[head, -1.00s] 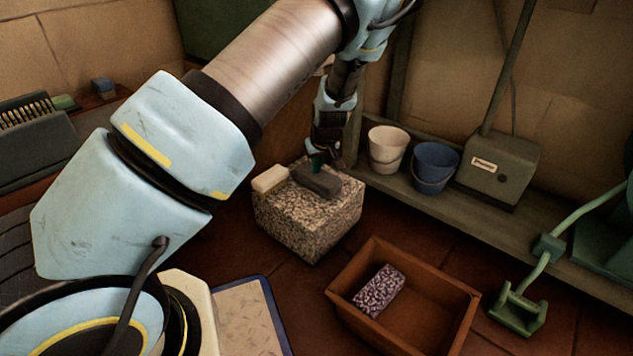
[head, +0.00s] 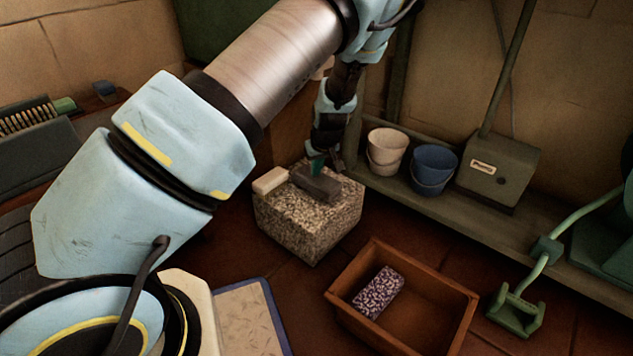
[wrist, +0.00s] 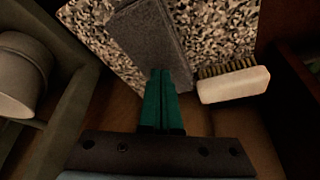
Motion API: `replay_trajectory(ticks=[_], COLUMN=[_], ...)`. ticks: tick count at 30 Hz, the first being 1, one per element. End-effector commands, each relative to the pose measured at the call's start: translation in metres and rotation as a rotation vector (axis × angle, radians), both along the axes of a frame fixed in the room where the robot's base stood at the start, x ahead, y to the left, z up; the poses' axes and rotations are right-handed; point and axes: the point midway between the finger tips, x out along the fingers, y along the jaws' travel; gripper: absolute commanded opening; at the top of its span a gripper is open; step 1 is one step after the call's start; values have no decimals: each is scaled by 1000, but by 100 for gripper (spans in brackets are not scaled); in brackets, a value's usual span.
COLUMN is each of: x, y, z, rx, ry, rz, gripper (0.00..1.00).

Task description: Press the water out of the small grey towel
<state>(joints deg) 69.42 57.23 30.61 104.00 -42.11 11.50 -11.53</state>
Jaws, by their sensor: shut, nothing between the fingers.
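The small grey towel (head: 316,184) lies as a flat, dark grey folded piece on top of the speckled stone block (head: 308,232). In the wrist view the towel (wrist: 150,42) lies just beyond my fingertips. My gripper (head: 316,165) points down at the towel's far edge, with its green fingers together and nothing between them. In the wrist view the shut fingers (wrist: 162,74) overlap the towel's near end. I cannot tell whether they touch it.
A pale brush (head: 270,180) lies beside the towel on the block. A brown crate (head: 452,318) holding a purple speckled piece (head: 378,292) stands in front. A cream bucket (head: 387,150) and a blue bucket (head: 434,168) stand on the low shelf at right.

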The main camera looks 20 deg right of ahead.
Motion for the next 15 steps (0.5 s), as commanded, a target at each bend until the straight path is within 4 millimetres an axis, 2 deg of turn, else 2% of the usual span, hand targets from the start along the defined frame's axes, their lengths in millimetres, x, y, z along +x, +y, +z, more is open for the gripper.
replay_trajectory(ticks=[1,15], x=[1,4], y=[-1,-2], z=[12,60], rx=[-2,-7], ry=[-3,-10], rz=[0,0], gripper=[0,0])
